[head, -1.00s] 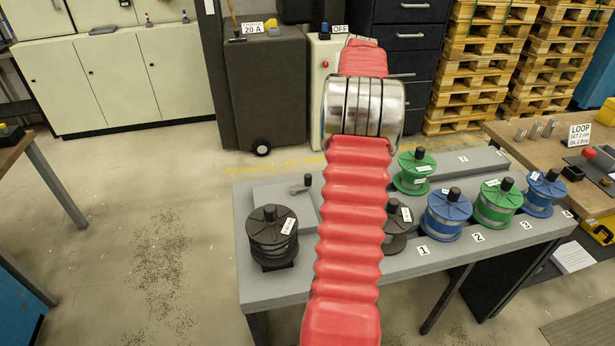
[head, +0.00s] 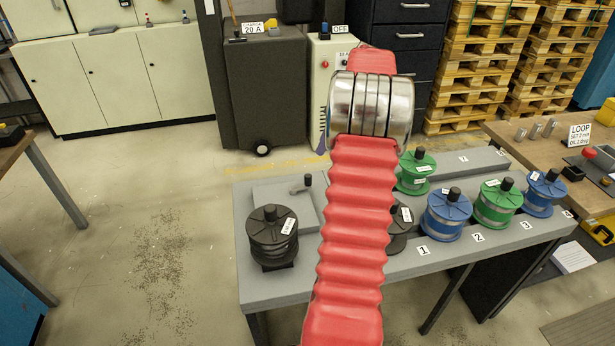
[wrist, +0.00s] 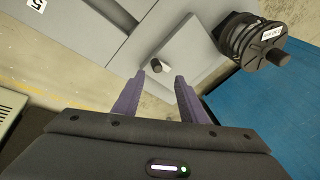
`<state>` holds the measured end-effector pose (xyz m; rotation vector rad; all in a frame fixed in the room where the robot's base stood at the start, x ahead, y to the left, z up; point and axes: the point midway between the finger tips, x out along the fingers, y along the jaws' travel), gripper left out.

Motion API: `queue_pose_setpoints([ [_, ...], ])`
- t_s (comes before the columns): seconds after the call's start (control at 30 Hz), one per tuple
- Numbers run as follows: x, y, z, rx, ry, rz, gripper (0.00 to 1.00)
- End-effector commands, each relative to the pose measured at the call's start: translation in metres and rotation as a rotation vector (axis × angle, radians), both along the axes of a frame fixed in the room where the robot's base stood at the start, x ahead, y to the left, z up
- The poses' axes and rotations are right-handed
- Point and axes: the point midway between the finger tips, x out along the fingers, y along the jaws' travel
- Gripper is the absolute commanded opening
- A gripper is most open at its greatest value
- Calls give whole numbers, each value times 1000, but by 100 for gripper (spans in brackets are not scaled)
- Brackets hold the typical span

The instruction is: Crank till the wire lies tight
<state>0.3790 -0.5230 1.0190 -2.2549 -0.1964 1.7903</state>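The crank, a small grey arm with an upright black knob (head: 308,180), sits on a light grey plate (head: 268,196) at the bench's left end. In the wrist view, the crank knob (wrist: 157,66) appears just beyond my fingertips, in line with the gap between them. My gripper (wrist: 160,77) has two purple fingers, spread apart with nothing between them. In the head view, one finger shows left of my red-sleeved arm. A black spool (head: 272,233) stands in front of the crank; it also shows in the wrist view (wrist: 248,40). I cannot make out how any wire lies.
Blue and green spools (head: 446,213) stand along the grey bench (head: 300,285) by numbered labels. Another dark spool is partly hidden behind my arm. A wooden table (head: 580,190) with a LOOP sign is at right. Open floor lies left of the bench.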

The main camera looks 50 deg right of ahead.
Motion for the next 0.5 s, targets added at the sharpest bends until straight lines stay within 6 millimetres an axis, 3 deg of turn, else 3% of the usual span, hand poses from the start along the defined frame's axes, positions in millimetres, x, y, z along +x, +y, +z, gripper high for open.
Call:
queue_pose_setpoints([
  [0.5, 13, -1, -2, -188, -233, 639, 38],
])
